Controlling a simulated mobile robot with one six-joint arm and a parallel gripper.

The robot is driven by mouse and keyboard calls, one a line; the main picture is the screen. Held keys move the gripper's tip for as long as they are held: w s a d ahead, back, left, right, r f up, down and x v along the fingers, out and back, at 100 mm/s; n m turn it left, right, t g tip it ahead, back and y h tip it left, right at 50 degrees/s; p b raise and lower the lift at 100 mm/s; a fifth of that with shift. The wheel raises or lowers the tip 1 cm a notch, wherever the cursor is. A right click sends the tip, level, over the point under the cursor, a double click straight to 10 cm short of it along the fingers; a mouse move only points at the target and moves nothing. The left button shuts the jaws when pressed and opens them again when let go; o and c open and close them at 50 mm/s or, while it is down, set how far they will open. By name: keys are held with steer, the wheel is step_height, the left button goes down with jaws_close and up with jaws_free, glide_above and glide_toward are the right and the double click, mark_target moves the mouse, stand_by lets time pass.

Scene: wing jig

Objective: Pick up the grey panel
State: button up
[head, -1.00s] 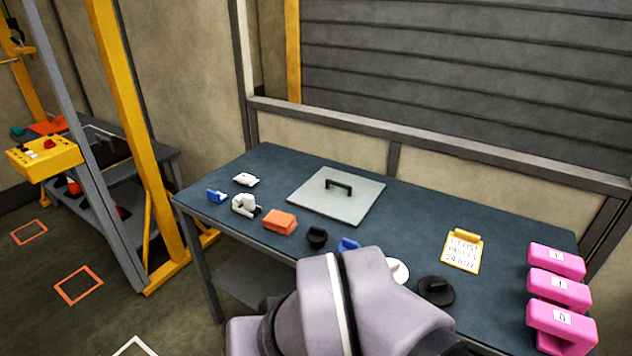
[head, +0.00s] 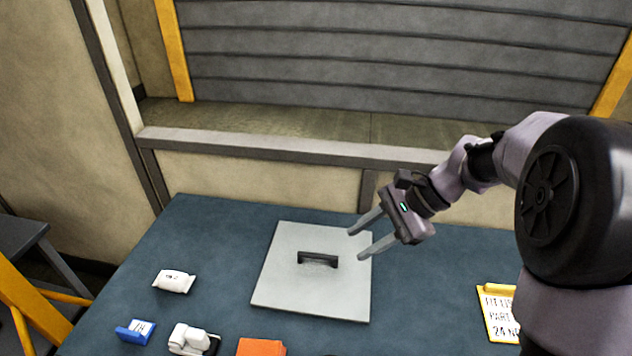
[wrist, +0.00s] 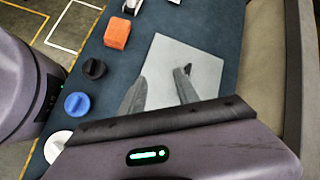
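The grey panel (head: 312,288) lies flat on the dark blue table, with a black handle (head: 318,259) standing up from its middle. It also shows in the wrist view (wrist: 205,63), where a finger overlaps its near part. My gripper (head: 354,245) is open and empty. Its two grey fingers are spread and point left, at the right edge of the panel in the head view. The gripper appears above the table, apart from the handle. In the wrist view the fingers (wrist: 160,90) point toward the panel and its handle.
A white pouch (head: 174,281), a blue item (head: 136,331), a white device (head: 190,340) and an orange block (head: 261,347) lie left and front. A yellow clipboard (head: 499,310) lies right. Black (wrist: 93,69) and blue (wrist: 77,103) knobs show in the wrist view. A wall rail (head: 290,146) runs behind.

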steer(key=w+d+f+m+y, duration=0.2)
steer(key=w+d+f+m, duration=0.1)
steer(key=w+f, duration=0.2)
steer(key=m+t+y, duration=0.2)
steer(key=m+y, duration=0.1)
steer(key=m, duration=0.1)
glide_toward(315, 258)
steer(key=a+f+b, duration=0.1)
steer(key=w+a+f+b, duration=0.1)
steer(key=a+b, duration=0.1)
steer(key=shift+w+f, duration=0.2)
steer(key=shift+w, duration=0.1)
steer(key=b+x, duration=0.2)
steer(key=x, duration=0.4)
steer(key=shift+s+r, duration=0.1)
jaws_close()
